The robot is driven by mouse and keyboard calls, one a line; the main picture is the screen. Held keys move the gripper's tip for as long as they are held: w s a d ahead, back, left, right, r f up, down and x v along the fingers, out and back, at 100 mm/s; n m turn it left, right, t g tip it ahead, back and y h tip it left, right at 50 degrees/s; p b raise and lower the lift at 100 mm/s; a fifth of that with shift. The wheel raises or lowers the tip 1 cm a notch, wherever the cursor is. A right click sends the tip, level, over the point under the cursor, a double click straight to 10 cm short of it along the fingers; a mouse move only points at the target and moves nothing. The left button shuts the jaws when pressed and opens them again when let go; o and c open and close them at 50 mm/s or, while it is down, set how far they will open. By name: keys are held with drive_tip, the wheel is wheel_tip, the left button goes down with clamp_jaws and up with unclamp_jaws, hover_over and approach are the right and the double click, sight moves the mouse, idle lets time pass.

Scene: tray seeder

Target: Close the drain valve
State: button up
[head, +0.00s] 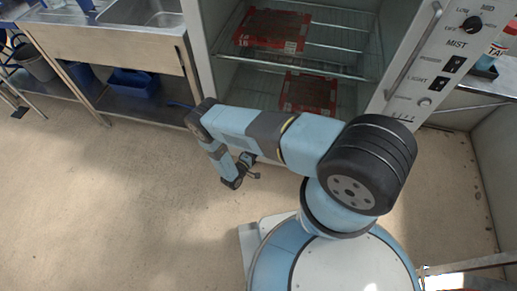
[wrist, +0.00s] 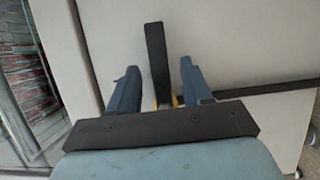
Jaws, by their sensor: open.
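A black lever handle (wrist: 155,50), which looks like the drain valve's, stands out against a pale panel in the wrist view. A little yellow, brass-like metal (wrist: 175,100) shows by its lower end. My gripper (wrist: 159,70) is open, with one blue finger on each side of the lever. Gaps show on both sides, so the fingers do not appear to press on it. In the head view my gripper (head: 252,172) is low in front of the cabinet, beyond my bent arm. I cannot make out the valve there.
The cabinet (head: 200,50) has wire shelves with red-edged trays (head: 272,32). Its control panel (head: 450,60) is at right. A steel sink bench (head: 110,40) with a blue bin (head: 133,82) below stands at left. The floor (head: 90,200) at left is clear.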

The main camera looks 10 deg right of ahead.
drive_tip(key=v, duration=1.2)
drive_tip(key=shift+s+a, duration=0.3)
drive_tip(key=shift+f, duration=0.1)
